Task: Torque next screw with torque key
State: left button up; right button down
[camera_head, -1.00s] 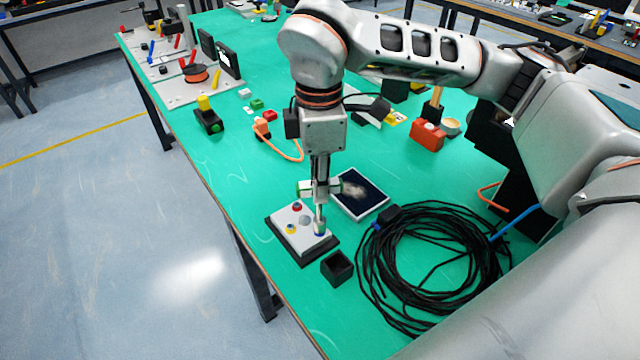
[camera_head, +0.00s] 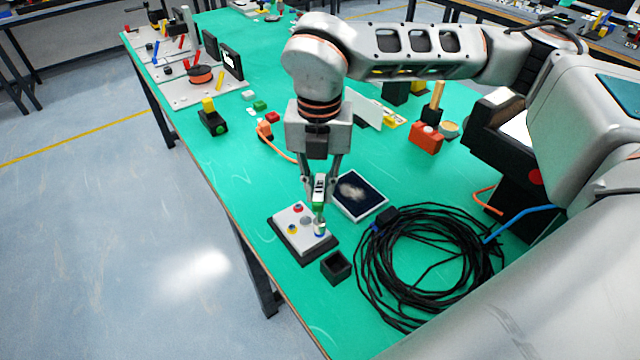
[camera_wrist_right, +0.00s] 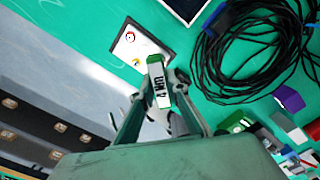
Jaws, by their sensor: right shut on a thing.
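My right gripper (camera_head: 320,184) is shut on the torque key (camera_head: 319,194), a white and green tool with dark lettering that seems to read "4 Nm". In the right wrist view, the key (camera_wrist_right: 160,88) sits between the two fingers of the gripper (camera_wrist_right: 157,86). The key's lower end is at the blue-marked screw spot at the right corner of the white block on a dark base (camera_head: 283,236); I cannot tell how firmly it sits there. A red-marked spot (camera_head: 297,208) and a yellow-marked spot (camera_head: 291,229) are uncovered. My left gripper is not in view.
A small black open box (camera_head: 336,267) stands just right of the block. A coil of black cable (camera_head: 430,265) lies further right. A dark framed panel (camera_head: 360,195) lies behind the block. The green table's (camera_head: 235,185) edge is close on the left.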

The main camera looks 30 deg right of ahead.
jog(key=n, duration=0.4)
jog(key=shift+r+p, duration=0.1)
jog(key=shift+p, duration=0.2)
jog(key=n, duration=0.3)
jog(key=shift+n, duration=0.3)
dwell(0.6)
